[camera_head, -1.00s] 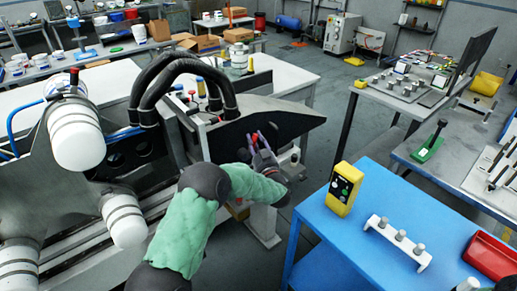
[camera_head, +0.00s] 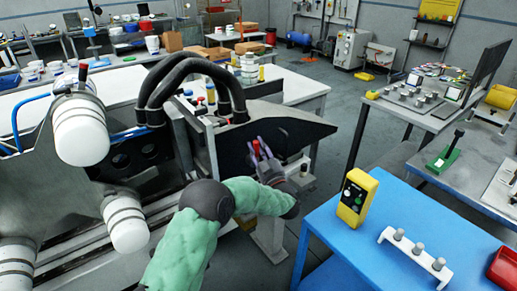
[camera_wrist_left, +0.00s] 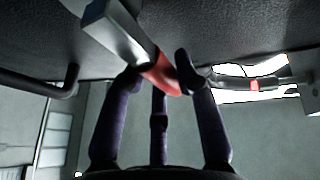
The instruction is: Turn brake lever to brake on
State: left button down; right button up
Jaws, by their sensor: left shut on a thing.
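The brake lever has a red end (camera_head: 256,148) and sits against the dark panel (camera_head: 300,131) of the machine. In the left wrist view a grey metal bar (camera_wrist_left: 112,30) ends in the red handle (camera_wrist_left: 162,74), which lies between my fingertips. My left gripper (camera_head: 261,156), with dark purple fingers, is shut on this red end; it also shows in the left wrist view (camera_wrist_left: 158,76). The fingers partly hide the lever, and its pivot is not clear. My right gripper is not in view.
A blue table (camera_head: 335,238) stands at right, with a yellow control box (camera_head: 356,197), a white rack (camera_head: 416,257) and a red bin (camera_head: 504,270). Black hoses (camera_head: 163,72) and white cylinders (camera_head: 80,130) are left of the gripper. Floor shows between machine and table.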

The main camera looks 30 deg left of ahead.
pick_arm(q)
jog(key=c, duration=0.9)
grip_release()
jog(key=shift+s, duration=0.1)
jog(key=v, duration=1.2)
jog(key=shift+f, duration=0.1)
